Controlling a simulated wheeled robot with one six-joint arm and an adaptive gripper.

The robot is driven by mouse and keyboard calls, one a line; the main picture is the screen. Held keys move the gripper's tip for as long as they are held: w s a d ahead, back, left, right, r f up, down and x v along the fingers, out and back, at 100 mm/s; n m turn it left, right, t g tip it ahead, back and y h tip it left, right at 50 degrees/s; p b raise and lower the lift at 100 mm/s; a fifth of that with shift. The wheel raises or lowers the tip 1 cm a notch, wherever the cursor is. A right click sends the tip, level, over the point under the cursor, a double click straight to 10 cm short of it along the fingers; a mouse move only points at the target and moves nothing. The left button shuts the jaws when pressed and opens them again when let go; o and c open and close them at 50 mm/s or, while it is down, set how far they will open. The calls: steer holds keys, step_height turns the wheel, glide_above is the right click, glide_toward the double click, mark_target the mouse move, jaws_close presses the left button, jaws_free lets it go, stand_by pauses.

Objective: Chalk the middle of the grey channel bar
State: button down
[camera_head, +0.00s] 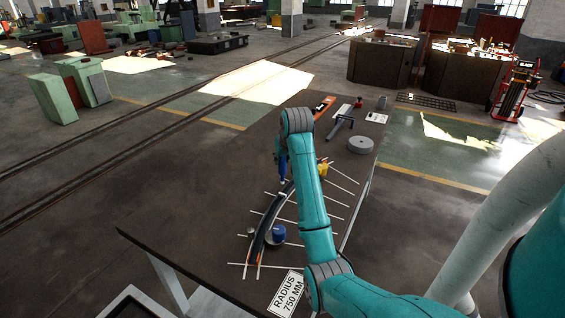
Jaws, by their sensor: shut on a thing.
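A dark grey curved bar (259,244), which looks like the channel bar, lies on the dark table (190,230) across several thin white strips. Its far end runs toward my arm and is partly hidden. My gripper (284,184) points down at the bar's far visible part, left of my teal arm. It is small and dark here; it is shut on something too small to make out. I cannot tell whether it touches the bar. No chalk mark can be made out on the bar.
A blue round object (278,232) stands beside the bar's near part. A yellow item (323,167) is right of my arm. A grey disc (360,145), a dark tool (340,126) and an orange item (324,106) lie at the far end. A "RADIUS 750 MM" sign (287,292) is in front.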

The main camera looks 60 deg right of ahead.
steer(key=shift+r, duration=2.05)
